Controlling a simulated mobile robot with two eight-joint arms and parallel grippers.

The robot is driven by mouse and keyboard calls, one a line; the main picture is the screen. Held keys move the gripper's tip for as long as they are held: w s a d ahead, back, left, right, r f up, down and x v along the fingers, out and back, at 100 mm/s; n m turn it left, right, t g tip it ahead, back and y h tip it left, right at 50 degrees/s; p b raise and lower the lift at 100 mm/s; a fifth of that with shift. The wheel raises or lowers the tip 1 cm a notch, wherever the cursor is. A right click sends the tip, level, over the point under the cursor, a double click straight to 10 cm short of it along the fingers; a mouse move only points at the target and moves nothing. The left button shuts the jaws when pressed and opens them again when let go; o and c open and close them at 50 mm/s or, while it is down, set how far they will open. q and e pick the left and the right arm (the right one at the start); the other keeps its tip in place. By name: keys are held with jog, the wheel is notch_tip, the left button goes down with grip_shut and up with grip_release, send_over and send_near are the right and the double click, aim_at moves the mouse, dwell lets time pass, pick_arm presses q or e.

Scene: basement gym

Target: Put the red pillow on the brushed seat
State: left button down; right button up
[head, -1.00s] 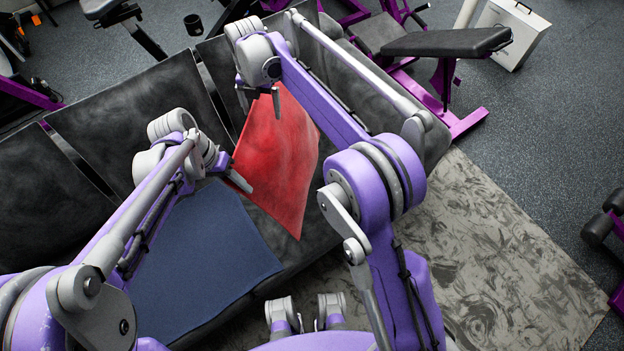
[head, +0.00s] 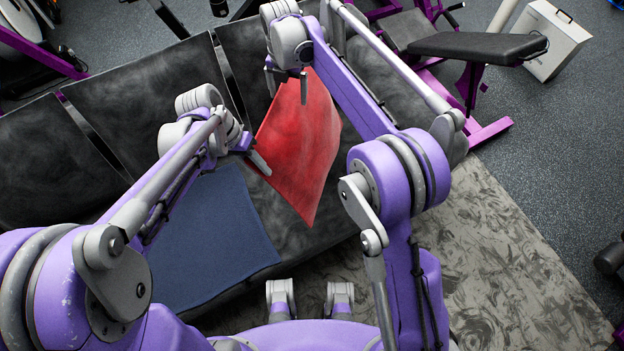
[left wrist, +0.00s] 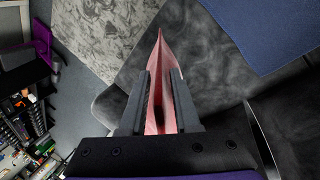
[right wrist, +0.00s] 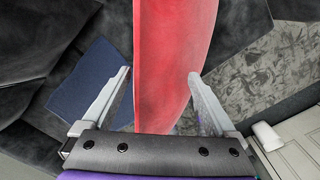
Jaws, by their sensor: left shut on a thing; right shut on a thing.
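The red pillow (head: 305,150) is tilted over the dark, mottled seat (head: 290,236) of a couch in the head view. My left gripper (head: 256,158) is shut on the pillow's left edge; the left wrist view shows the pillow (left wrist: 160,75) pinched thinly between the fingers. My right gripper (head: 287,86) is shut on its upper end; the right wrist view shows the pillow (right wrist: 172,70) passing between its fingers. I cannot tell whether the pillow touches the seat. My right arm hides part of the pillow's upper right.
A flat blue cloth or cushion (head: 210,238) lies on the seat left of the pillow. The couch backrest (head: 125,125) stands behind. A patterned rug (head: 500,270) covers the floor at right. A purple-framed bench (head: 478,46) and a white case (head: 545,40) stand at upper right.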

pick_arm(q)
jog(key=shift+w+f, duration=0.1)
jog(key=shift+w, duration=0.05)
pick_arm(e)
jog(key=shift+s+a+f, duration=0.15)
